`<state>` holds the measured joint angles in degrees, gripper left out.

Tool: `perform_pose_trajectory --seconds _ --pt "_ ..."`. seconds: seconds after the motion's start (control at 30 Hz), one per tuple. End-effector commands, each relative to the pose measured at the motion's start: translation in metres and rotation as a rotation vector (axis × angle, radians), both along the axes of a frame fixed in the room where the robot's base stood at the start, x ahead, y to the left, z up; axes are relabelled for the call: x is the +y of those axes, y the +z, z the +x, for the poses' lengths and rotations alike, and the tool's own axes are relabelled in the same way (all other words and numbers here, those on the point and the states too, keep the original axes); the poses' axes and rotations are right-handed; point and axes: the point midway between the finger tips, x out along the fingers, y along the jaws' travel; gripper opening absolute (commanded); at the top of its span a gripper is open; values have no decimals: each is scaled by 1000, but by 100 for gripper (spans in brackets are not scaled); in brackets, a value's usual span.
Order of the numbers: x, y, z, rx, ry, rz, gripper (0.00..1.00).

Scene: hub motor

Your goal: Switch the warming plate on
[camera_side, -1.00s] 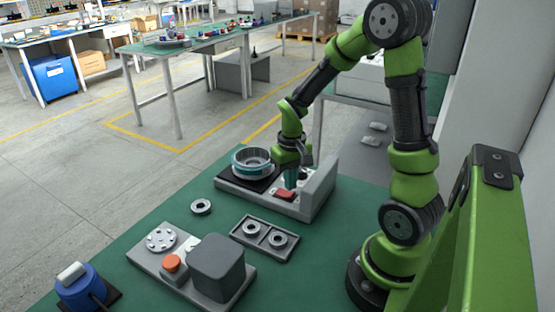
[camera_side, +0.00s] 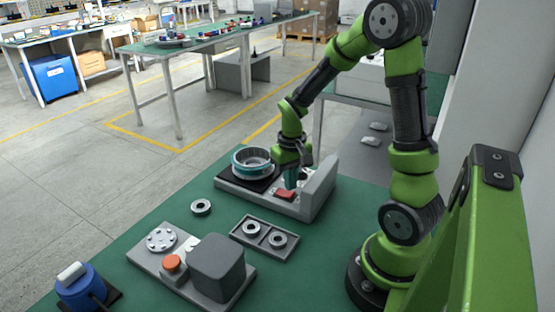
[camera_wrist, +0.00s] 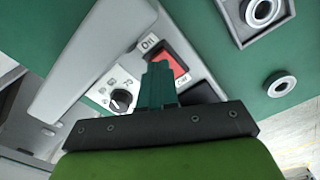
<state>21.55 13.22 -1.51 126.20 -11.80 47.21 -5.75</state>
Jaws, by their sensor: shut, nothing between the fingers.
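The warming plate (camera_side: 226,182) is a grey unit with a dark heating square, and a metal ring with a teal band (camera_side: 252,162) stands on it. Its red rocker switch (camera_side: 285,194) is on the panel at the right. The switch also shows in the wrist view (camera_wrist: 181,64), partly hidden behind my fingers, beside a black dial (camera_wrist: 121,100). My gripper (camera_side: 291,183) is shut and empty, pointing down over the panel close to the switch. In the wrist view its teal fingers (camera_wrist: 158,70) overlap the switch's left side. I cannot tell whether they touch it.
A grey upright wall (camera_side: 320,187) borders the panel on the right. Nearer the camera are a tray with two rings (camera_side: 265,239), a loose ring (camera_side: 201,207), a grey fixture with an orange button (camera_side: 172,263) and a blue device (camera_side: 80,287). Green table is clear between them.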

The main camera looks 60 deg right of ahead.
Motion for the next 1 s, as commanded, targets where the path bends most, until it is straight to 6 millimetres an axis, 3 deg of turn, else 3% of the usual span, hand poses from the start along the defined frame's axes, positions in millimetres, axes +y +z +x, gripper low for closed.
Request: perform_pose_trajectory --seconds 1.0 --pt "0 -12 0 1 0 0 0"
